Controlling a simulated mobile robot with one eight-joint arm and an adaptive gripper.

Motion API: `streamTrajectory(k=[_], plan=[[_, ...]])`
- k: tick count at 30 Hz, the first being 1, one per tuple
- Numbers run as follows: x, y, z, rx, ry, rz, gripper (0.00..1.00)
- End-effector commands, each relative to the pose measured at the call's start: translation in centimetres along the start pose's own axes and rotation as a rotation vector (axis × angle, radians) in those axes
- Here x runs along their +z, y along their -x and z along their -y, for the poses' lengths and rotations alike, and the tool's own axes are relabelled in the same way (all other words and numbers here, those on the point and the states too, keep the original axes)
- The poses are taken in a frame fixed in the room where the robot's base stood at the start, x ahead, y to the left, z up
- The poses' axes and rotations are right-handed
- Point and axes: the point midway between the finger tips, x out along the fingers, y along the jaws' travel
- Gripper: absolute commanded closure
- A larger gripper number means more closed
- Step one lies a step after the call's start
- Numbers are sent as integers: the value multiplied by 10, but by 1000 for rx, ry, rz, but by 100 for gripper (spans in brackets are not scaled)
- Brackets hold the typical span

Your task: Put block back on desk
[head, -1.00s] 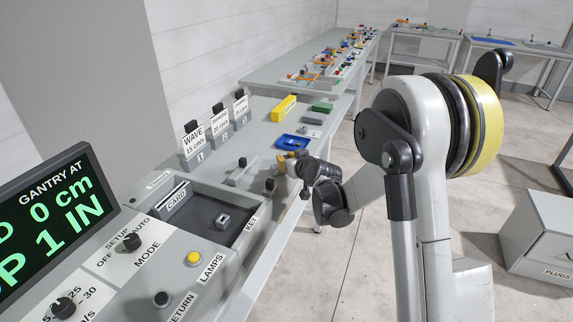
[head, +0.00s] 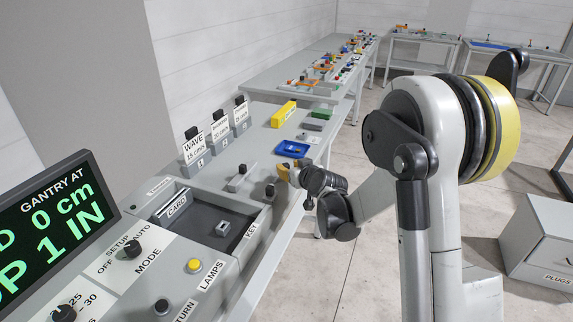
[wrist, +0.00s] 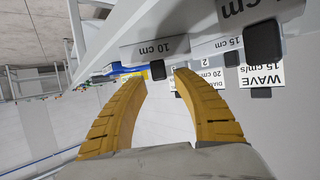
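Grey blocks with black knobs stand on the desk (head: 262,135). One block (head: 240,180) is left of my gripper and another (head: 269,194) is just below it in the head view. The wrist view shows a block face marked 10 cm (wrist: 155,47), upside down, beyond the fingertips, and one marked 15 cm (wrist: 240,8) to the upper right. My gripper (head: 284,170) is near the desk's right edge. I cannot tell which block the task means.
A blue tray (head: 293,149), a yellow box (head: 284,113) and a green block (head: 322,112) lie beyond my gripper. The numbered card stands (head: 196,156) line the left side. A recessed card bay (head: 203,219) is nearer. Open floor lies right of the desk.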

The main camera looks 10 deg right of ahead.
Motion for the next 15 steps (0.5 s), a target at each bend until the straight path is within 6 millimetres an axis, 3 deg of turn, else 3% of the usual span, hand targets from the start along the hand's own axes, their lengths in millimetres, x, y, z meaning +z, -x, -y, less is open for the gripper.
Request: streamTrajectory(k=[6,15], plan=[[-3,54,-1,2,0,0,65],[-2,93,0,0,0,4,65]])
